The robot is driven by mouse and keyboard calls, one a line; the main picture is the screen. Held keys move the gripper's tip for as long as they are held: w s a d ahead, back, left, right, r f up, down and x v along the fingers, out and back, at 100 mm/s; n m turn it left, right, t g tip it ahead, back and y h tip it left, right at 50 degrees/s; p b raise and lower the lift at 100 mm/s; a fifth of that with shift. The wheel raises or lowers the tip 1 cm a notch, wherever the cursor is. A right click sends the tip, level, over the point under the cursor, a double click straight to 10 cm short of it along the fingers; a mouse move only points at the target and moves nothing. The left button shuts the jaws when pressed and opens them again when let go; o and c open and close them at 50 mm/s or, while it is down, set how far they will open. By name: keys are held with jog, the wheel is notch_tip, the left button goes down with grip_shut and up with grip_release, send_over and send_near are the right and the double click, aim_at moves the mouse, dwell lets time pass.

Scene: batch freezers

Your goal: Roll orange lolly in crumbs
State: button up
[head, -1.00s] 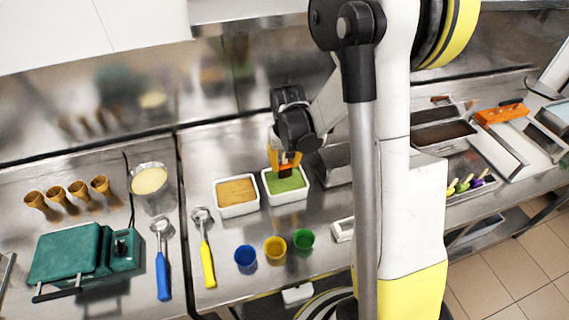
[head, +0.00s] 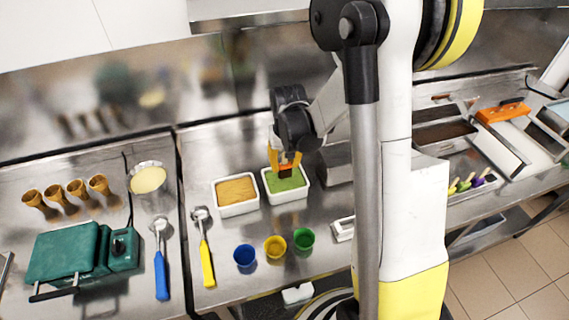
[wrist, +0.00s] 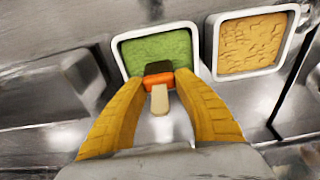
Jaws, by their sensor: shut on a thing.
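The orange lolly (wrist: 159,81) has a dark tip and a pale stick (wrist: 159,102). My gripper (wrist: 160,88) is shut on it, with a yellow finger on each side; it also shows in the head view (head: 285,160). The lolly's dark end is over the white tray of green crumbs (wrist: 117,49), near its front edge in the wrist view. I cannot tell whether it touches the crumbs. The green tray (head: 288,201) stands right of a white tray of tan crumbs (head: 237,212) in the head view.
Blue, yellow and green cups (head: 275,247) stand in front of the trays. A yellow-handled scoop (head: 207,262) lies to the left. A metal container (head: 335,164) stands close right of the green tray. Small lollies (head: 468,184) lie further right.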

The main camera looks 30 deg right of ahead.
aim_at(285, 175)
jog(key=shift+f+b, duration=2.4)
jog(key=shift+f, duration=0.4)
jog(key=shift+s+d+b, duration=0.15)
jog(key=shift+d+b, duration=0.15)
jog(key=shift+d, duration=0.5)
jog(key=shift+w+a+b, duration=0.15)
jog(key=shift+a, duration=0.65)
jog(key=shift+w+a+b, duration=0.15)
jog(key=shift+a, duration=0.65)
jog(key=shift+s+d+b, duration=0.15)
jog(key=shift+d, duration=0.65)
jog(key=shift+s+d+b, duration=0.15)
jog(key=shift+d, duration=0.6)
jog(key=shift+w+a, duration=0.15)
jog(key=shift+a, duration=0.65)
jog(key=shift+r, duration=0.1)
